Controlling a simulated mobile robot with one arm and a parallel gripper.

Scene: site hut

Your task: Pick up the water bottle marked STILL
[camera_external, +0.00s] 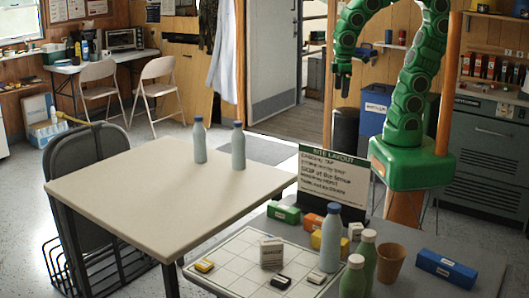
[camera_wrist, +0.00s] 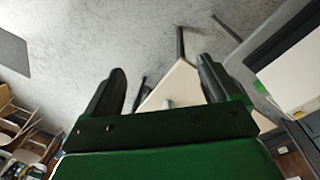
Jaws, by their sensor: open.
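Two pale blue bottles with blue caps, a left one (camera_external: 199,140) and a right one (camera_external: 238,147), stand upright on the cream table (camera_external: 150,195). A similar blue-capped bottle (camera_external: 331,240) stands on the grid board on the nearer grey table. Two green bottles with pale caps, one in front (camera_external: 354,277) and one behind (camera_external: 367,258), stand beside it. No STILL marking is readable on any bottle. My gripper (camera_external: 342,82) is open and empty, high above the tables. In the wrist view its two fingers (camera_wrist: 160,85) are spread apart, with a corner of the cream table (camera_wrist: 183,82) beyond.
The grey table (camera_external: 405,285) holds a sign (camera_external: 333,180), colored boxes, a brown cup (camera_external: 390,265) and a blue box (camera_external: 447,268). A dark chair (camera_external: 85,160) stands left of the cream table. Most of the cream tabletop is clear.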

